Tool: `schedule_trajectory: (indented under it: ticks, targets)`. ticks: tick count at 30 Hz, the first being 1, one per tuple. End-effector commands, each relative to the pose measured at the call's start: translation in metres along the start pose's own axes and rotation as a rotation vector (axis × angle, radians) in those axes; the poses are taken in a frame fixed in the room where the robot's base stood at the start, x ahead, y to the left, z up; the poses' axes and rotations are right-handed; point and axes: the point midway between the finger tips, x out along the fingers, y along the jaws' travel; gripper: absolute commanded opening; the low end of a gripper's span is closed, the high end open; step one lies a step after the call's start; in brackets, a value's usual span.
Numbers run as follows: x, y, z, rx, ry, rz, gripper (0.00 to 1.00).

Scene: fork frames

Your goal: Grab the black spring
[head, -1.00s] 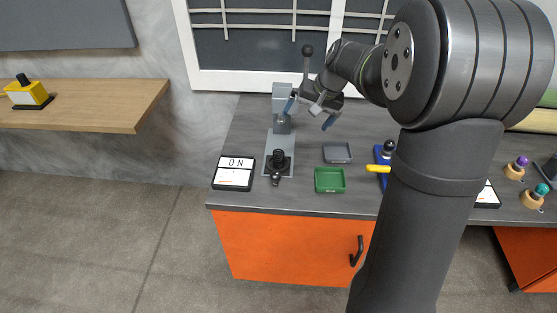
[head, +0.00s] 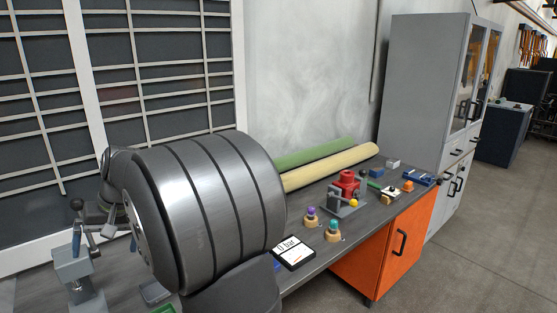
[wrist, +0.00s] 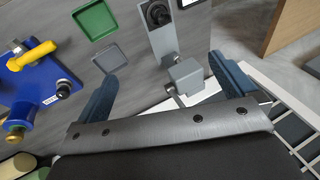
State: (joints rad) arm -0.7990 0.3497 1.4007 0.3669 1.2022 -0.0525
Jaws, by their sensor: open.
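I cannot make out a black spring for certain in any view. A dark round part (wrist: 158,13) sits on the base of a grey press stand (wrist: 163,42) at the top of the wrist view; whether it is a spring I cannot tell. In the head view my gripper (head: 106,240) is small and partly hidden by my arm.
A green tray (wrist: 95,20) and a grey tray (wrist: 109,58) lie beside the stand. A blue fixture with a yellow handle (wrist: 32,54) is at left. Rolls (head: 330,165), a red device (head: 347,185) and knobs (head: 311,217) occupy the bench's right part.

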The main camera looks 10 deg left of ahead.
Motion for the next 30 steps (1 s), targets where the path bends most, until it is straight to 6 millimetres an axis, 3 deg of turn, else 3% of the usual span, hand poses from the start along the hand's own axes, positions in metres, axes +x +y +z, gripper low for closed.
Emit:
schedule_trajectory:
  ticks: [13, 19, 30]
  targets:
    - [0.0003, 0.0000, 0.0000, 0.000, 0.000, 0.000, 1.00]
    - [0.0003, 0.0000, 0.0000, 0.000, 0.000, 0.000, 0.63]
    - [0.0089, 0.0072, -0.0018, 0.004, 0.017, 0.020, 0.62]
